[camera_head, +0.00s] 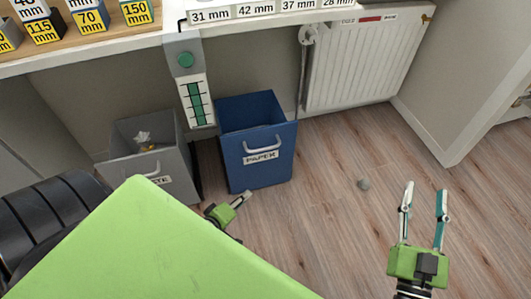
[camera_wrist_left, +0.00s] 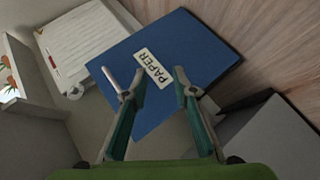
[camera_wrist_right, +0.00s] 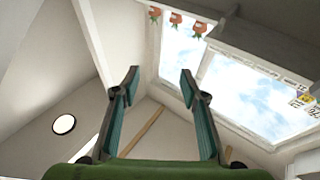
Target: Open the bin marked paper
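The blue bin marked PAPER (camera_head: 235,160) stands on the floor under the desk, with its top open and a dark blue inside showing. Its silver handle (camera_head: 262,146) is above the label on the front. The bin front (camera_wrist_left: 200,45) and PAPER label (camera_wrist_left: 153,68) also show in the left wrist view. My left gripper (camera_head: 243,199) is open and empty, low in front of the bin. In its wrist view, a silver bar, seemingly the handle (camera_wrist_left: 109,77), is partly behind one fingertip; contact cannot be told. My right gripper (camera_head: 424,193) is open and empty over the floor at right.
A grey bin (camera_head: 178,172) with crumpled waste stands left of the blue bin, its label partly hidden by my green body part. A radiator (camera_head: 362,62) is behind at right. The desk (camera_head: 110,45) overhangs.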

